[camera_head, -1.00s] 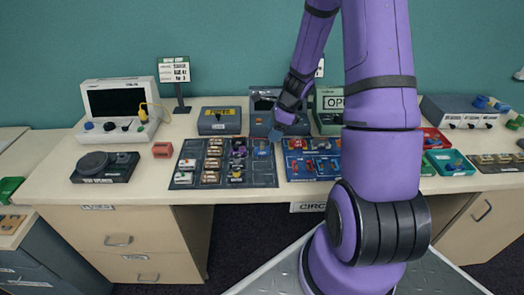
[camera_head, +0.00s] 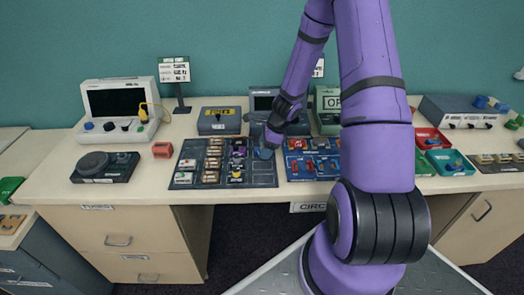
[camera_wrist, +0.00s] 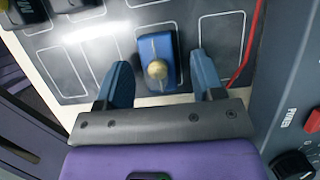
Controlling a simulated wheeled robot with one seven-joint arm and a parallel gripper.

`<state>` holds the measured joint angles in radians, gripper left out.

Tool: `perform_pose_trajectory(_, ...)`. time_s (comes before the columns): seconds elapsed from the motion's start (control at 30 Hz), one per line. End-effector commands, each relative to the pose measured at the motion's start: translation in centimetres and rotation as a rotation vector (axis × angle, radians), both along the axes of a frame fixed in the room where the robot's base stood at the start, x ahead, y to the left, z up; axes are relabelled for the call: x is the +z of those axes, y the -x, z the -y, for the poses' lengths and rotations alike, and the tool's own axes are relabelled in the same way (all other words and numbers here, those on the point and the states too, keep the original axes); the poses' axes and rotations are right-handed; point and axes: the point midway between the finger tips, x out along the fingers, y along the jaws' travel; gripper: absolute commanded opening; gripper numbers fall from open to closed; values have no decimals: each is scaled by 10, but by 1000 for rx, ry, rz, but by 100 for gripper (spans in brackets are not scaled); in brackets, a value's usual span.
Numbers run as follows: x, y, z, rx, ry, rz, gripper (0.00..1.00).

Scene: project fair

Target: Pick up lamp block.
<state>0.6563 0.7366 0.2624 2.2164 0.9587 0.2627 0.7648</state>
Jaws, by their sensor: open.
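The lamp block is a small blue block with a round brass-coloured knob (camera_wrist: 157,48). In the wrist view it lies on the dark board with white outlined slots (camera_wrist: 100,48). My gripper (camera_wrist: 160,72) is open, with one blue finger on each side of the block and a gap to each. The block's far end reaches past the fingertips. In the head view my gripper (camera_head: 268,145) is low over the right part of the board (camera_head: 262,181). There the block cannot be told apart from the blue fingers.
Several other blocks (camera_head: 212,163) fill the board's left and middle slots. A blue board with red parts (camera_head: 312,172) lies just right of my gripper. Grey boxes stand behind. In the wrist view a red wire (camera_wrist: 243,55) and a panel with knobs (camera_wrist: 295,110) are at the right.

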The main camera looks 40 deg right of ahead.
Motion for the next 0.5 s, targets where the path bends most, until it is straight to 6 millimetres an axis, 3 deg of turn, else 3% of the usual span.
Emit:
perform_pose_trajectory(0.13, 0, 0, 0, 0, 0, 0, 62)
perform_pose_trajectory(0.37, 0, 0, 0, 1, 0, 0, 11)
perform_pose_trajectory(0.5, 0, 0, 0, 1, 0, 0, 8)
